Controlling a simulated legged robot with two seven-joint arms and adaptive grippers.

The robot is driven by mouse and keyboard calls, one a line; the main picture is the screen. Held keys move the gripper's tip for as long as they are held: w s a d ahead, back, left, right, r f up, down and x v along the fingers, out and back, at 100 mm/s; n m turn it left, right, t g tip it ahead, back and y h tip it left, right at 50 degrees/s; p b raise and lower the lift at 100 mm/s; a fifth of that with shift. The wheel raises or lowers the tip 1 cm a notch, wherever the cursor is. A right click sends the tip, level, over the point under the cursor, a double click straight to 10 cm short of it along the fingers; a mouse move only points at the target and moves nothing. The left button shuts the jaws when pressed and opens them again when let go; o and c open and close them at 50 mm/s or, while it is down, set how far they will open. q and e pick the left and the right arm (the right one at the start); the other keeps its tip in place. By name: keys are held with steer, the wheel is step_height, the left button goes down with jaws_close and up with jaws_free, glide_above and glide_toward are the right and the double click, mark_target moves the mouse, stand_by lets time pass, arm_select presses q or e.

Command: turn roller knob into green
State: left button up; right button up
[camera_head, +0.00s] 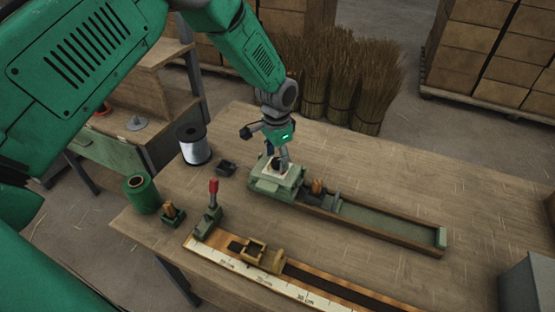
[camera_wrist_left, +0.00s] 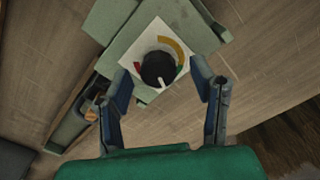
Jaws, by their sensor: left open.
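The roller knob (camera_wrist_left: 158,68) is a round black knob on a white dial plate (camera_wrist_left: 150,38) in the left wrist view. The knob's white pointer faces the bottom of the picture, away from the coloured patches. My left gripper (camera_wrist_left: 161,72) is open, with one finger on each side of the knob and visible gaps between. In the head view, my left gripper (camera_head: 279,150) is over the green machine (camera_head: 266,186), partly hiding the dial. My right gripper is not in view.
A long green trough (camera_head: 390,220) extends right from the machine. A red-handled lever (camera_head: 213,190), a ruler board (camera_head: 255,280), a green spool (camera_head: 141,194) and a wire spool (camera_head: 194,145) share the table. Broom bundles (camera_head: 345,85) stand behind.

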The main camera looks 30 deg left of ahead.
mark_target(277, 160)
arm_select(q)
step_height(277, 160, up, 11)
stand_by(0.3)
steer(key=shift+w+f, duration=0.1)
